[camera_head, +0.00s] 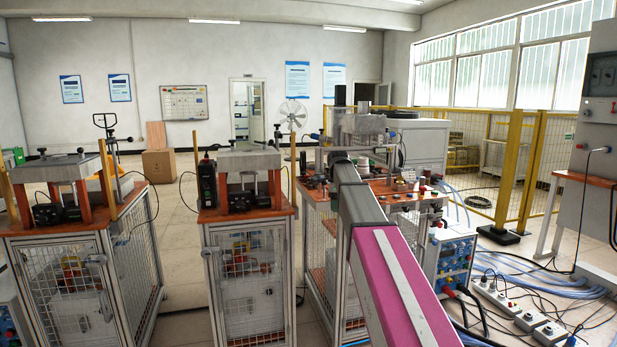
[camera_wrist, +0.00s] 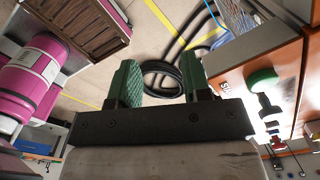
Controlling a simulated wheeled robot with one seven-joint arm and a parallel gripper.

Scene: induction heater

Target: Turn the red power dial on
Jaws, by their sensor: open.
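My gripper (camera_wrist: 158,82) shows in the wrist view with its two green fingers apart and nothing between them. Beyond the gap, black cable (camera_wrist: 160,80) lies coiled on the floor. In the head view my arm runs up the middle, and I cannot make out the fingers. A machine box with a blue control panel (camera_head: 455,257) stands to the right of my arm, with small knobs and sockets. I cannot tell a red power dial for certain in either view. In the wrist view a round green knob (camera_wrist: 262,79) is right of the fingers, apart from them.
An orange-topped workbench (camera_head: 391,189) with fixtures stands behind my arm. Two caged press stands are at left, one of them near the centre (camera_head: 246,213). Power strips (camera_head: 505,301) and loose cables cover the floor at right. A yellow fence (camera_head: 537,165) stands behind them.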

